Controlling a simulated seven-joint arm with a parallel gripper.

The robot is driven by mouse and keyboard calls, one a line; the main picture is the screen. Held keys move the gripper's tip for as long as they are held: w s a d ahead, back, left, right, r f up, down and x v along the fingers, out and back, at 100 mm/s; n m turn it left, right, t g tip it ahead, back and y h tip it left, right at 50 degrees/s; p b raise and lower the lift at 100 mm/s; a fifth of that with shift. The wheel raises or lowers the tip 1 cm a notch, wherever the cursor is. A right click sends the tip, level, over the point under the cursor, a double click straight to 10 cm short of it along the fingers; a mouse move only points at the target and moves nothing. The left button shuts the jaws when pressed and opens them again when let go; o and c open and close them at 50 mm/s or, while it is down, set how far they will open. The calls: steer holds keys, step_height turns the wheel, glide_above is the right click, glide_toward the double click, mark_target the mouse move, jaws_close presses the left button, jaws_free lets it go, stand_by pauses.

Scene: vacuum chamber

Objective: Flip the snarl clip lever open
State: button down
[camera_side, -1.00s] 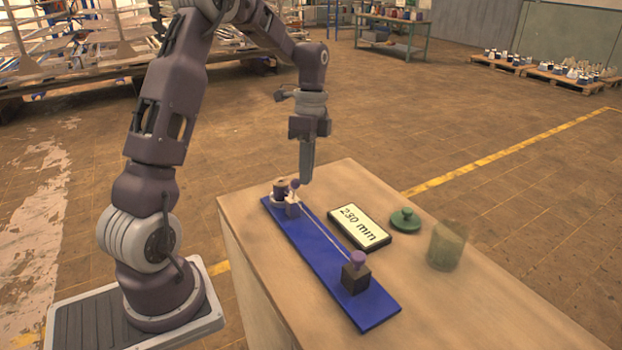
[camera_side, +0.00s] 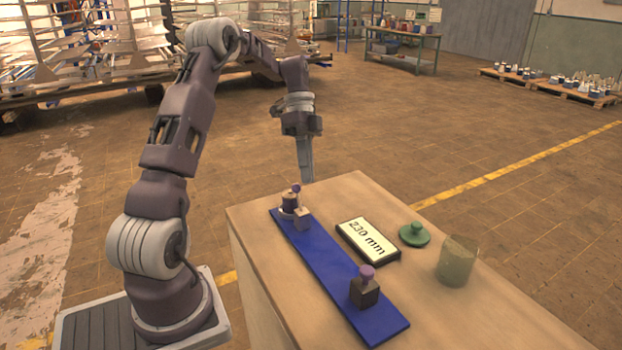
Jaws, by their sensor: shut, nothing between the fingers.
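A blue board (camera_side: 335,270) lies on the wooden bench. At its far end stands a small assembly (camera_side: 290,202) with a purple knob on top and a pale block (camera_side: 302,219) beside it. I cannot tell which part is the snarl clip lever. My gripper (camera_side: 306,178) is shut and empty, pointing down behind the far end of the board, apart from the assembly.
A green lid with a knob (camera_side: 414,234) and a translucent greenish cup (camera_side: 457,261) stand further right. The bench's near right part (camera_side: 500,320) is bare.

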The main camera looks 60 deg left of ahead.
steer(key=shift+r, duration=0.35)
steer(key=v, duration=0.7)
